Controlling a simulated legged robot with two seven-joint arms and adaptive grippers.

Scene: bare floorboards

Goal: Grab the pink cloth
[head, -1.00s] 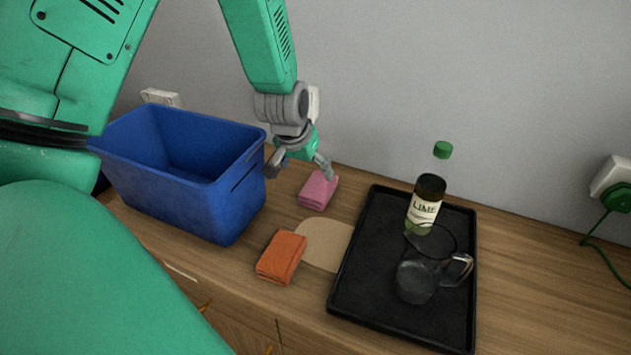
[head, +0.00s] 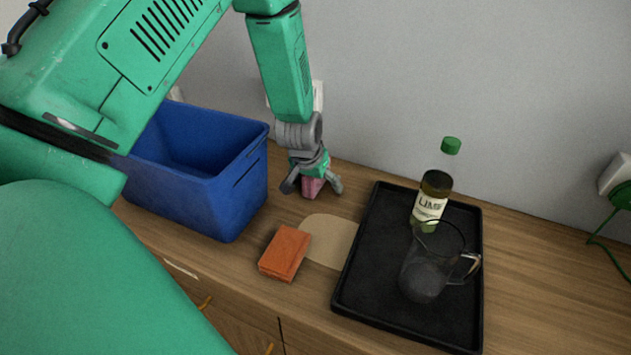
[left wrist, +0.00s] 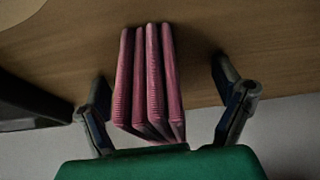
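The pink cloth (head: 311,188) is folded and lies on the wooden counter, right of the blue bin. My left gripper (head: 313,189) is over it, pointing down, with its fingers spread to either side and hiding part of the cloth. In the left wrist view the cloth (left wrist: 149,85) shows its stacked folds between the two open fingers of the gripper (left wrist: 167,95). There is a gap between the cloth and each finger there. My right gripper is not in view.
A blue bin (head: 232,199) stands left of the gripper. An orange cloth (head: 284,253) lies nearer, beside a tan board (head: 333,240). A black tray (head: 376,270) at the right holds a lime bottle (head: 430,205) and a glass jug (head: 421,280). The wall is close behind.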

